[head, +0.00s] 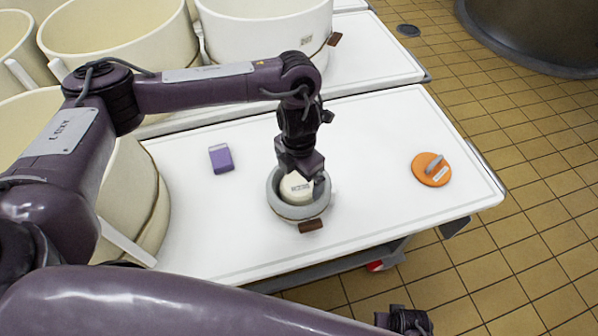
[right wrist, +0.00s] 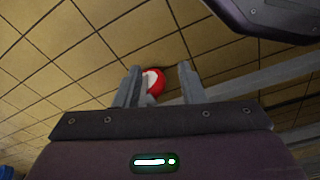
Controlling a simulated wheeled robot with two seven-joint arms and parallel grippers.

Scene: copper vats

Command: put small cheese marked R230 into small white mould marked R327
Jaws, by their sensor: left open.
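A small cream-white cheese (head: 295,188) with dark lettering, too small to read surely, sits inside a round whitish-grey mould (head: 279,207) on the white table. A brown tag (head: 311,226) sticks out at the mould's front; I cannot read any marking on the mould. My left gripper (head: 303,180) points down over the mould with its jaws open, right at the cheese, and hides part of it. My right gripper (right wrist: 160,84) has its fingers apart and nothing held between them. It hangs off the table's front, low in the head view (head: 405,320).
A purple block (head: 221,158) lies left on the white table (head: 375,130). An orange disc with a grey handle (head: 431,169) lies right. Large cream vats (head: 115,35) stand behind and left. A red and white round part (right wrist: 153,82) shows beyond my right fingers, near the tiled floor.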

